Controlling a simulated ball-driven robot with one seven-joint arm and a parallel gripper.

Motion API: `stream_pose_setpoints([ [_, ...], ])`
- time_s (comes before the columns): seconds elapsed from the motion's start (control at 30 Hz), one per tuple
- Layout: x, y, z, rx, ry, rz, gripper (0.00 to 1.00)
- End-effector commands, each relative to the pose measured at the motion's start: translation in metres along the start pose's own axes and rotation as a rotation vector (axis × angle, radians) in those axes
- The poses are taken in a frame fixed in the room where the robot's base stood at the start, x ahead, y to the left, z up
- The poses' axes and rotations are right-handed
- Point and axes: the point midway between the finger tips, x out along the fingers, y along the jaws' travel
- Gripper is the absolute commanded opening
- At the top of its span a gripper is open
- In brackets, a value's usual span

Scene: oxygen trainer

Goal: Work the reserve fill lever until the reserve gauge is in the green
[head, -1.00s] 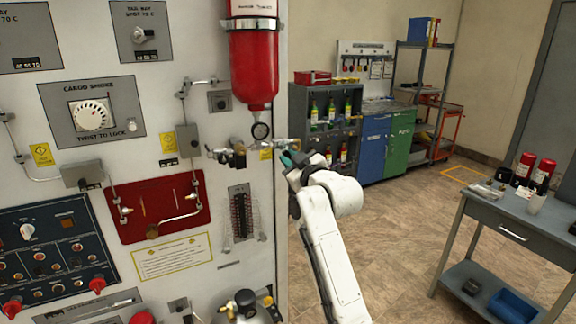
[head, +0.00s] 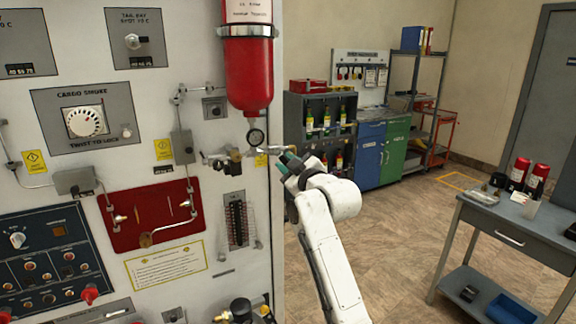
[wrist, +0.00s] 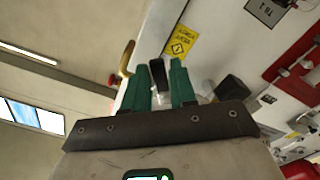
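The small round gauge (head: 256,137) hangs below the red cylinder (head: 247,75) on the panel; its face is too small to read. Metal valve fittings (head: 222,158) sit just below and left of it. My gripper (head: 287,160) is at the panel's right edge, right of these fittings. In the wrist view, its green fingers (wrist: 161,82) stand apart with a dark block (wrist: 157,72) between their tips, perhaps the fill lever's handle. I cannot tell whether the fingers press on it. A curved brass part (wrist: 127,58) is left of the fingers.
The panel has a red plate (head: 150,215), a yellow-edged placard (head: 166,263) and several knobs and tubes. A grey workbench (head: 510,225) with red cans stands at right. Shelves and cabinets (head: 370,155) line the back. The floor between is clear.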

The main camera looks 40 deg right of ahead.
Motion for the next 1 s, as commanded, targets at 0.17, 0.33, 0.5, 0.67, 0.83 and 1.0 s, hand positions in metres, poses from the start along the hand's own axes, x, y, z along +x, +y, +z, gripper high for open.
stream_pose_setpoints([
  [0.17,0.0,0.0,0.0,0.001,0.0,0.0,0.43],
  [0.33,0.0,0.0,0.0,0.001,0.0,0.001,0.43],
  [0.5,-0.006,0.0,0.001,0.001,0.0,0.001,0.43],
  [0.67,-0.027,-0.001,0.002,0.001,0.001,0.002,0.43],
  [0.83,-0.059,-0.001,0.002,0.001,0.002,0.002,0.43],
  [1.0,-0.087,-0.001,0.002,0.001,0.001,0.001,0.43],
])
